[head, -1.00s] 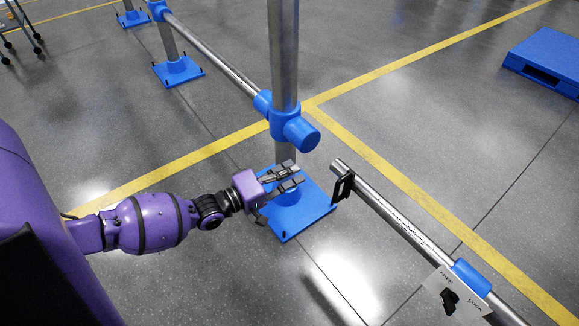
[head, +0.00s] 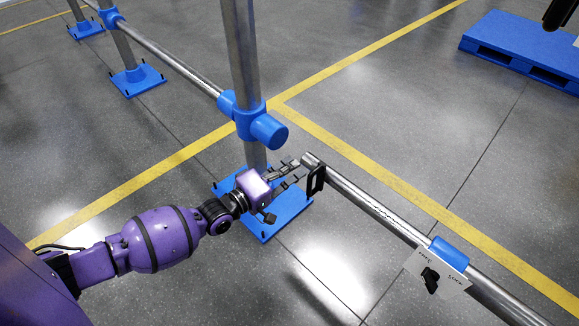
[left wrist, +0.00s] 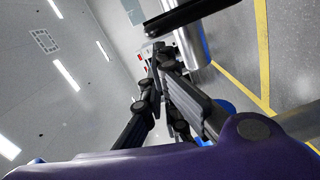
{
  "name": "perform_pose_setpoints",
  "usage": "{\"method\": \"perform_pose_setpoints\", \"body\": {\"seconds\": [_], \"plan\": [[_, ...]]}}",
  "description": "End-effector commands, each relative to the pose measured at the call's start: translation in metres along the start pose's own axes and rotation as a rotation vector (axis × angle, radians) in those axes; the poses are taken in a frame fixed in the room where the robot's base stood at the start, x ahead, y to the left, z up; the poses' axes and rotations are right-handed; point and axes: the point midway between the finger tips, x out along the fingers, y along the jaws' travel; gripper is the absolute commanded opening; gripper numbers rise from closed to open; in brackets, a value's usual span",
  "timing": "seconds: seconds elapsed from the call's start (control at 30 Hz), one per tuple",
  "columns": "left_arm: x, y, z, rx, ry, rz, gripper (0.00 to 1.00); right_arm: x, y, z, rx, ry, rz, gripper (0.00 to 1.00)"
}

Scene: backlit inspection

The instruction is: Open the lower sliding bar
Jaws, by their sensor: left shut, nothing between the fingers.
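The lower sliding bar (head: 385,213) is a silver tube running from the middle to the lower right in the head view. Its free end is apart from the blue socket (head: 268,131) on the upright post. A black handle (head: 315,180) is fixed near that end. A blue sleeve (head: 450,253) holds the bar, with a white plate and black knob (head: 431,280) on it. My left gripper (head: 297,171) is shut and empty, close beside the bar's end and handle; contact cannot be told. In the left wrist view, its fingers (left wrist: 163,62) are near the bar (left wrist: 193,45).
The upright post (head: 243,75) stands on a blue base plate (head: 270,235) behind the gripper. Another rail (head: 170,62) runs to the upper left. A blue pallet (head: 520,48) lies at the upper right. The floor right of the bar is clear.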

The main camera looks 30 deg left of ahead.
Motion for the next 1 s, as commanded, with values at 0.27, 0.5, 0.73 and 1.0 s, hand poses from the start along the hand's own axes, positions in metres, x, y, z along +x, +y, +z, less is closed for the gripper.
{"method": "perform_pose_setpoints", "body": {"seconds": [0.27, 0.5, 0.73, 1.0], "plan": [[0.001, 0.007, 0.022, -0.005, 0.000, 0.002, 0.00, -0.008, 0.000, -0.008, 0.000, 0.009, 0.001, 0.27], [0.004, 0.022, 0.084, -0.010, 0.001, 0.004, 0.00, -0.030, 0.001, -0.024, 0.004, 0.028, 0.003, 0.27], [0.008, 0.037, 0.161, -0.009, 0.001, 0.004, 0.00, -0.052, -0.001, -0.024, 0.030, 0.022, 0.012, 0.27], [0.012, 0.048, 0.236, -0.005, 0.000, 0.002, 0.00, -0.060, -0.001, -0.021, 0.033, 0.011, 0.013, 0.27]]}}
